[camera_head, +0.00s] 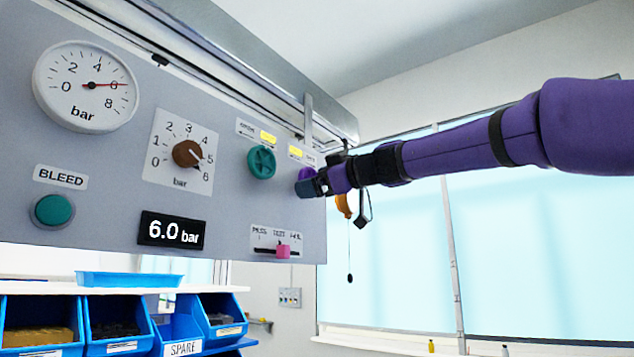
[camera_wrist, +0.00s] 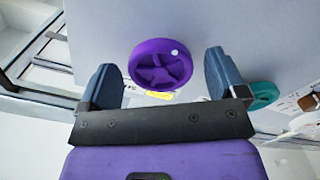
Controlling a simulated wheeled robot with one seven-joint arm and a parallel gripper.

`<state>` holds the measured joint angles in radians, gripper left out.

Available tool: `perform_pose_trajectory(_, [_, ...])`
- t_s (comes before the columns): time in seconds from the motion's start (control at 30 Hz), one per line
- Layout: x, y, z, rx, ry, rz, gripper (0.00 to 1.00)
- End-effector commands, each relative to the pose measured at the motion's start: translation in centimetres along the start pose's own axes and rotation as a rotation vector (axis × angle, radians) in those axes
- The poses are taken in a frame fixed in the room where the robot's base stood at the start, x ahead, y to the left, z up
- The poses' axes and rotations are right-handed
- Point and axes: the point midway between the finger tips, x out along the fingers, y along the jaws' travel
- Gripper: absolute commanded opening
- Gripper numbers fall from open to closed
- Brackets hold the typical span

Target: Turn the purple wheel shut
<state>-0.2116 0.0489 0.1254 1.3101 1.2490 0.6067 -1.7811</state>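The purple wheel (camera_wrist: 160,66) is a round handwheel with a white dot near its rim, mounted on the grey panel. In the wrist view it shows whole, beyond and between the fingertips. My gripper (camera_wrist: 164,80) is open, with one blue-grey finger on each side of the wheel and nothing held. I cannot tell whether the fingers reach around the rim. In the head view my gripper (camera_head: 312,186) is at the panel's right end and covers part of the purple wheel (camera_head: 306,174). A white label with a yellow patch (camera_wrist: 158,94) is beside the wheel.
A green wheel (camera_head: 261,162) is left of the purple one. A brown knob (camera_head: 187,153), a pink slider (camera_head: 283,251), a green BLEED button (camera_head: 53,210) and a gauge (camera_head: 86,86) near 6 share the panel. A display (camera_head: 172,230) reads 6.0 bar. Blue bins (camera_head: 118,324) stand below.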

Motion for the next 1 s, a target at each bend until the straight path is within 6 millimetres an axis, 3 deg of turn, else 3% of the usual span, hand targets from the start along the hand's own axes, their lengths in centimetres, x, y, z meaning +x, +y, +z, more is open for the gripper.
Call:
perform_pose_trajectory(0.03, [-0.01, 0.0, 0.0, 0.0, 0.0, 0.0, 0.79])
perform_pose_trajectory(0.2, [-0.02, 0.0, 0.01, 0.0, 0.0, 0.0, 0.43])
perform_pose_trajectory(0.57, [-0.02, -0.03, 0.02, 0.049, 0.0, 0.0, 0.43])
perform_pose_trajectory(1.0, [-0.02, -0.16, -0.01, 0.383, 0.0, 0.0, 0.43])
